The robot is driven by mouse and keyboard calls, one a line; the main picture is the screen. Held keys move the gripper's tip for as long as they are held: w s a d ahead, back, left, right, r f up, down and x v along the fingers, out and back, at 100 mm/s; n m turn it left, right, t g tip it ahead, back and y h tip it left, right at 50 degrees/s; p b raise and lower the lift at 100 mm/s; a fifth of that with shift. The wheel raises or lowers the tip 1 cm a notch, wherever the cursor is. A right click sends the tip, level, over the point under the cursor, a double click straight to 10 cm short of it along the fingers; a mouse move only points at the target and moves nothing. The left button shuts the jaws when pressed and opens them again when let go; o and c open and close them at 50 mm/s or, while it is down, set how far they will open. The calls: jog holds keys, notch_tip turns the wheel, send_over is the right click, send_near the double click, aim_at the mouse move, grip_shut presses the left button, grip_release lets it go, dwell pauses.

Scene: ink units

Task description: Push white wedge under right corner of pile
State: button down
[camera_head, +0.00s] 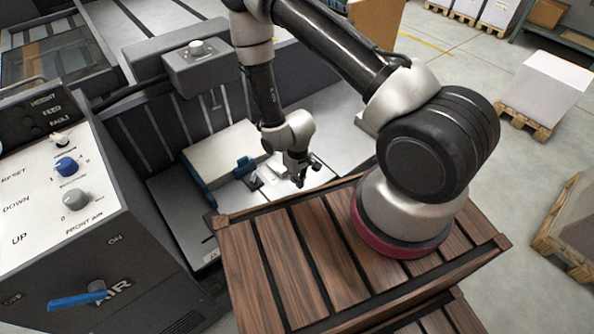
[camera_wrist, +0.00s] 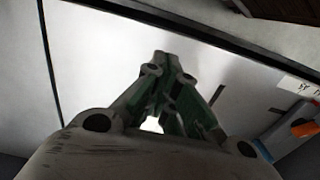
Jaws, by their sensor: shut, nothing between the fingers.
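The pile (camera_head: 220,152) is a pale block with a blue side, lying on the machine's light metal bed. A blue piece (camera_head: 244,168) sits at its right corner. A small pale patch (camera_head: 268,174) between that corner and my gripper may be the white wedge; I cannot make out its shape. My gripper (camera_head: 300,178) is low over the bed, to the right of the pile and apart from it. In the wrist view my gripper's fingertips (camera_wrist: 160,58) meet with nothing between them. The wedge is not clearly visible there.
A blue and orange part (camera_wrist: 302,130) shows at the wrist view's right edge, near a small white label (camera_wrist: 296,87). The control panel (camera_head: 60,185) stands at left. A wooden slatted crate (camera_head: 300,265) is in front. Bare bed (camera_head: 345,140) lies right of my gripper.

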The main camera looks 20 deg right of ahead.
aim_at(290, 182)
notch_tip(290, 182, down, 2)
jog(key=shift+f, duration=0.1)
jog(key=shift+w+a+f, duration=0.15)
jog(key=shift+w+a, duration=0.05)
jog(key=shift+w, duration=0.35)
jog(key=shift+w+a+f, duration=0.1)
jog(key=shift+w+a, duration=0.05)
jog(key=shift+w, duration=0.4)
jog(key=shift+w+a, duration=0.25)
jog(key=shift+w, duration=0.6)
